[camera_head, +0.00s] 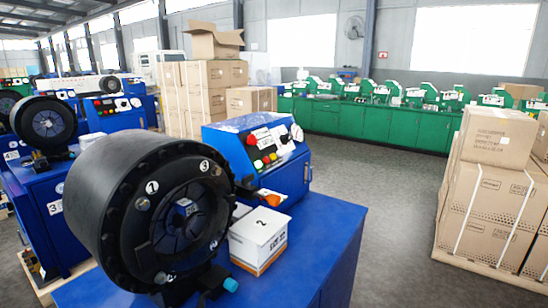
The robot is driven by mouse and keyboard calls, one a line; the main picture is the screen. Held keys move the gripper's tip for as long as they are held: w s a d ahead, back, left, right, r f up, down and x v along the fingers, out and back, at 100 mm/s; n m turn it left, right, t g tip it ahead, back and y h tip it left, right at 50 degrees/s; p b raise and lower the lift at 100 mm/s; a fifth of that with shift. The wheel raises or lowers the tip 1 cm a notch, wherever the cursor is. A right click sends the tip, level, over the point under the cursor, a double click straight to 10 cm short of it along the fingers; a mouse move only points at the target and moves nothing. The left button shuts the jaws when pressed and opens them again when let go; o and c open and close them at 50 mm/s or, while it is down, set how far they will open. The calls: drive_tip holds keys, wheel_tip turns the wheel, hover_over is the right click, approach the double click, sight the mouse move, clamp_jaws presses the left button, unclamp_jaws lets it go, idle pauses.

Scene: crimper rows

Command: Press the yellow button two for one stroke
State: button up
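A blue control box (240,150) stands on the near blue crimper bench. Its sloped face carries a row of small coloured buttons (265,161), with red, green and yellowish ones among them. They are too small for me to tell surely which is yellow button two. A red knob or lamp (251,139) sits above the row, and a round gauge (297,132) is at the upper right of the face. The black round crimper head (150,210) with number labels stands in front and to the left. My gripper is not in view.
The blue bench top (315,235) is bare at right. Stacked cartons (490,190) stand at far right, with clear grey floor (385,200) between.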

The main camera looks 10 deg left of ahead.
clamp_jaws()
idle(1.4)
